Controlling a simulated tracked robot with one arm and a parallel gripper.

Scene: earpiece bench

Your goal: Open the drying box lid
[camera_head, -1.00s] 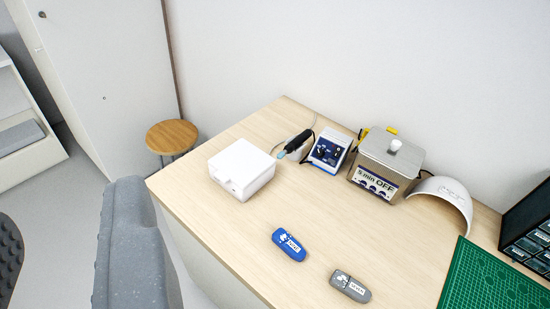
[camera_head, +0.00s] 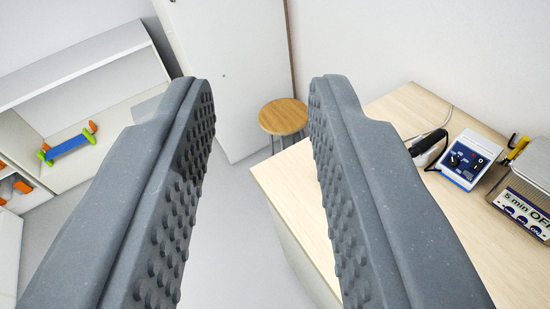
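My gripper (camera_head: 264,92) is open and empty. Its two grey, studded fingers fill the middle of the view, with a wide gap between them. Through the gap I see the round wooden stool (camera_head: 283,116) and floor. The white box, likely the drying box, does not show now; the right finger seems to cover its place on the desk's left part. Its lid cannot be seen.
The light wood desk (camera_head: 490,255) is at the right. On it are a blue and white control unit (camera_head: 465,160), a black handpiece (camera_head: 428,142) and a metal cleaner (camera_head: 522,205) marked "5 min OFF". A white shelf (camera_head: 85,70) stands left.

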